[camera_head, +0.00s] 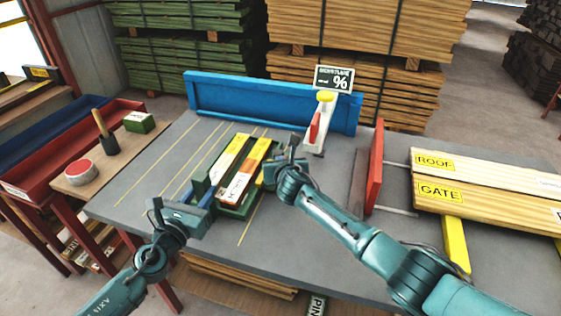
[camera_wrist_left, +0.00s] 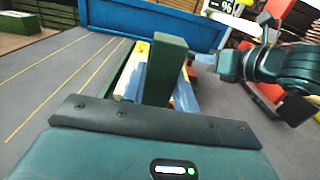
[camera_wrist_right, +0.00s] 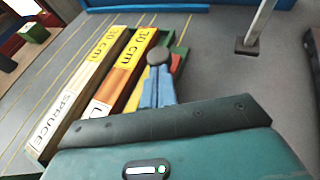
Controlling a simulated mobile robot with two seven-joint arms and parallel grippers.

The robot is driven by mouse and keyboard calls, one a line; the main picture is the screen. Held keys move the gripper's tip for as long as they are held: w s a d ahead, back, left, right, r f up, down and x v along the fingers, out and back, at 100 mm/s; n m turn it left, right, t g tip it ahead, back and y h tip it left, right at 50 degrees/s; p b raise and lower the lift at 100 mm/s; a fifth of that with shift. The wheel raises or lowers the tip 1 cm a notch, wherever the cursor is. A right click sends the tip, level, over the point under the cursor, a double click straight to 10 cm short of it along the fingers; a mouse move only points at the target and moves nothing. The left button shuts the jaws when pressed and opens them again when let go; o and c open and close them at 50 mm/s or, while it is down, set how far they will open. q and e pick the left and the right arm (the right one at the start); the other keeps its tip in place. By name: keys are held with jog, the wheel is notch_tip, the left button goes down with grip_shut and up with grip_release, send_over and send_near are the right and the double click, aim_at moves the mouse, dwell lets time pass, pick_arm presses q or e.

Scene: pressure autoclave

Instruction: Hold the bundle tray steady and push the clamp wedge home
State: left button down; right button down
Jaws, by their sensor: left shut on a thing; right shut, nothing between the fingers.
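The green bundle tray (camera_head: 238,212) lies on the grey table and holds labelled timber strips (camera_head: 231,157), side by side; one reads SPRUCE in the right wrist view (camera_wrist_right: 68,105). My left gripper (camera_head: 208,197) is shut on the tray's upright green post, which stands large in the left wrist view (camera_wrist_left: 167,70). My right gripper (camera_head: 267,174) is shut and empty at the tray's right side. In the right wrist view its blue fingers (camera_wrist_right: 158,90) point at a dark rounded knob (camera_wrist_right: 159,56). A yellow piece shows beside them; I cannot tell whether either is the clamp wedge.
A blue fence (camera_head: 270,100) closes the table's back. Behind the tray stands a white stand with a red lever (camera_head: 314,128). A red upright plate (camera_head: 374,168) and ROOF and GATE boards (camera_head: 470,180) are at right. The table left of the tray is clear.

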jog(key=shift+w+d, duration=0.35)
jog(key=shift+w, duration=0.5)
jog(key=shift+w+d, duration=0.3)
jog(key=shift+w, duration=0.5)
jog(key=shift+s, duration=0.1)
jog(key=shift+s+a+f, duration=0.1)
jog(key=shift+s+a, duration=0.2)
jog(key=shift+s, duration=0.25)
jog(key=s, duration=0.4)
jog(key=s+r, duration=0.1)
jog(key=s, duration=0.1)
jog(key=shift+s, duration=0.3)
jog(key=s+d+r+m+t+y, duration=0.1)
jog(key=s+r+m+y, duration=0.1)
jog(key=s, duration=1)
jog(key=s+d+r+m+t+y, duration=0.1)
jog(key=s+m+y, duration=0.4)
jog(key=s, duration=0.7)
notch_tip(320, 180, up, 3)
jog(key=shift+s+d+f+m+t+y, duration=0.15)
jog(key=shift+d+m+t+y, duration=0.15)
jog(key=shift+d+m, duration=0.25)
